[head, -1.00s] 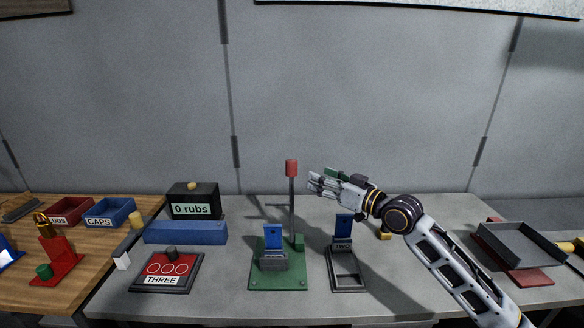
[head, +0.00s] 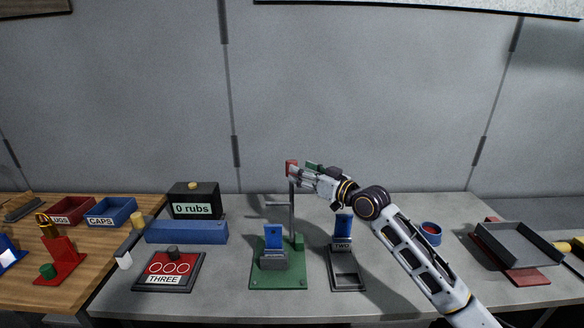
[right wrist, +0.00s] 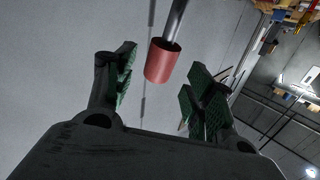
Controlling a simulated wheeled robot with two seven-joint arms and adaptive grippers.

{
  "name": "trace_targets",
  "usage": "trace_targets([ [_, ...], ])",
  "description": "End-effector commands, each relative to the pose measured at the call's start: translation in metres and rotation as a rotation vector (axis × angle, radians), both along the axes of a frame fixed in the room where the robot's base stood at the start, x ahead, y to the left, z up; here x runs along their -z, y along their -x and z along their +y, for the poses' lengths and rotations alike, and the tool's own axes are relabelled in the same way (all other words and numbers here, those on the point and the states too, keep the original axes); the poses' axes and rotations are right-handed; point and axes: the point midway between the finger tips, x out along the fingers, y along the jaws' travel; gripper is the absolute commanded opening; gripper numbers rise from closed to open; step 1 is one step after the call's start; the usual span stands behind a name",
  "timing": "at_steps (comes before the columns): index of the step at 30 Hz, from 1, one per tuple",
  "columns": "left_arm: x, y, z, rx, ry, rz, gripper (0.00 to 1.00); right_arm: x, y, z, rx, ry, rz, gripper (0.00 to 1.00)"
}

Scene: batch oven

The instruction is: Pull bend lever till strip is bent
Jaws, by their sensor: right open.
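The bend lever is an upright grey rod (head: 292,215) with a red knob (head: 291,167) on top, standing on a green base plate (head: 290,281). A blue strip (head: 273,237) stands upright in a grey clamp (head: 273,260) on that plate and looks straight. My right gripper (head: 296,171) is at the height of the knob, close on its right side. In the right wrist view the knob (right wrist: 162,62) shows between the open, green-padded fingers (right wrist: 160,88), with gaps on both sides. My left gripper is out of view.
A second blue strip (head: 343,229) stands in a dark holder (head: 346,272) marked TWO, just right of the bender and beneath my right arm. A blue block (head: 187,231), the "0 rubs" box (head: 193,200) and the THREE panel (head: 168,271) lie left. A grey tray (head: 520,247) is far right.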

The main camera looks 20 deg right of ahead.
Motion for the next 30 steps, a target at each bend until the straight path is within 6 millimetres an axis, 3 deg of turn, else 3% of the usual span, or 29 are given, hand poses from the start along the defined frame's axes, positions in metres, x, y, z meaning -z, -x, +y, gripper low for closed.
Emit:
trace_targets([
  [6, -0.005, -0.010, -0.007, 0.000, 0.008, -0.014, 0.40, -0.001, -0.018, 0.009, 0.001, -0.001, 0.000, 0.54],
  [15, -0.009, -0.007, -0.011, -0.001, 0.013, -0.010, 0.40, -0.001, -0.039, 0.020, 0.001, 0.000, -0.001, 0.54],
  [30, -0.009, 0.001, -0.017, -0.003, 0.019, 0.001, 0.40, 0.000, -0.045, 0.024, 0.000, 0.001, 0.000, 0.54],
])
